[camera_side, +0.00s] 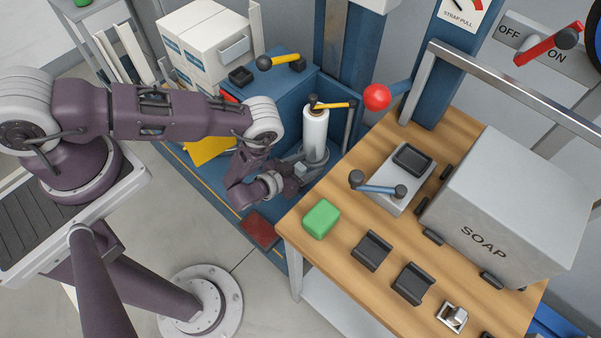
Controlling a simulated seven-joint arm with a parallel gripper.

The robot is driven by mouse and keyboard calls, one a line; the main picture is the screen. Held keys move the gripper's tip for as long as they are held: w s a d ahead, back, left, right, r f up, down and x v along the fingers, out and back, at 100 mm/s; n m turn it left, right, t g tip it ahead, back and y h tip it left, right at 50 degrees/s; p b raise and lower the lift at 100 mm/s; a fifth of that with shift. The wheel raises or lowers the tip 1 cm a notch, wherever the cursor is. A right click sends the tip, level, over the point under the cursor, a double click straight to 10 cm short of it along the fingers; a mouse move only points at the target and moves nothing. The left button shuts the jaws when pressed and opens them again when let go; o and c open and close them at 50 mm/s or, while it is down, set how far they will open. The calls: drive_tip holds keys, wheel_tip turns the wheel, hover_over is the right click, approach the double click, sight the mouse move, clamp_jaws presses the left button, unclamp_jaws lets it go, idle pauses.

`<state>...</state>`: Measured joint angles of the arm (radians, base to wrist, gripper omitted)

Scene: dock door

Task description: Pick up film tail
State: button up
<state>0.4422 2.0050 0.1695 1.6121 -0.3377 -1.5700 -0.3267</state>
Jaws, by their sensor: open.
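The white film roll (315,136) stands upright on a post in the blue wrapping station, with a yellow-and-black handle (333,104) across its top. My gripper (299,179) is low at the left of the roll, close to its lower end. Its jaws are open. A small pale piece (300,169) shows between my gripper and the roll; it may be the film tail, but I cannot tell. I cannot tell whether the jaws touch anything. My wrist hides part of the station's floor.
A wooden bench (340,205) stands right of my gripper, with a green block (320,218) near its corner, dark holders (372,250) and a grey SOAP box (510,205). White cartons (205,50) stand behind my arm. A red pad (260,230) lies below my gripper.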

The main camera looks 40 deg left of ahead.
clamp_jaws()
